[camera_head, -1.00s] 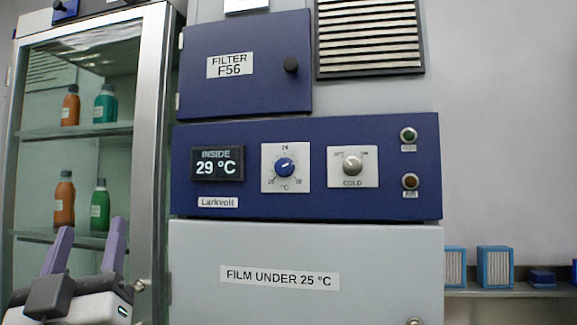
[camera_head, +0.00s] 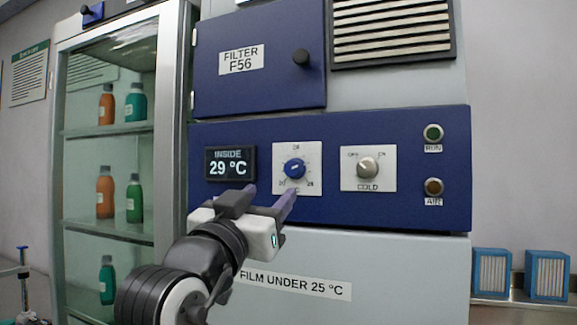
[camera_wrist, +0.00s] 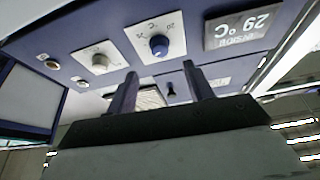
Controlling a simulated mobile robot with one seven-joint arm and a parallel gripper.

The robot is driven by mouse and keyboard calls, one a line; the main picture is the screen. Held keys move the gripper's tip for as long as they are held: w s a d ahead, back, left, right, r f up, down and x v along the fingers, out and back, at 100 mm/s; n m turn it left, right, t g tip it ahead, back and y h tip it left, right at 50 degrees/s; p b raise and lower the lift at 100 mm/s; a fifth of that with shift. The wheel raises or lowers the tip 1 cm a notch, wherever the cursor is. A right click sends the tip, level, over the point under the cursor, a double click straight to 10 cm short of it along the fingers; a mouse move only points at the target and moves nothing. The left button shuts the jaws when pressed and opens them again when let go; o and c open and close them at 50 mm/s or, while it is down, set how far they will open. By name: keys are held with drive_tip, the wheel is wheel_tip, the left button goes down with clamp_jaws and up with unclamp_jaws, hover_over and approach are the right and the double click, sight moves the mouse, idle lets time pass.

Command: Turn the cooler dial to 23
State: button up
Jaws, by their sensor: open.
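The cooler dial is a round blue knob (camera_head: 294,168) on a white scale plate (camera_head: 312,185) in the blue control panel (camera_head: 420,205). It also shows in the wrist view (camera_wrist: 159,45). A display (camera_head: 230,164) left of it reads INSIDE 29 °C. My gripper (camera_head: 270,191) is open and empty, with purple fingers. In the head view its fingertips are just below and left of the knob, over the plate's lower edge. In the wrist view the knob lies beyond the fingertips, apart from them. The exact dial setting is too small to read.
A COLD switch knob (camera_head: 367,168) is right of the dial. RUN (camera_head: 433,133) and AIR (camera_head: 433,187) buttons are further right. The filter door (camera_head: 260,85) with its black knob is above. A glass cabinet (camera_head: 173,150) with bottles stands left. Blue-framed filters (camera_head: 491,275) sit at lower right.

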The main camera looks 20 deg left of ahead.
sight(292, 171)
drive_tip(key=p+x, duration=0.3)
drive_tip(key=x, duration=0.5)
drive_tip(key=shift+w+r, duration=0.15)
drive_tip(key=shift+w, duration=0.2)
drive_tip(key=c, duration=1)
drive_tip(key=shift+d, duration=0.1)
drive_tip(key=shift+n, duration=0.4)
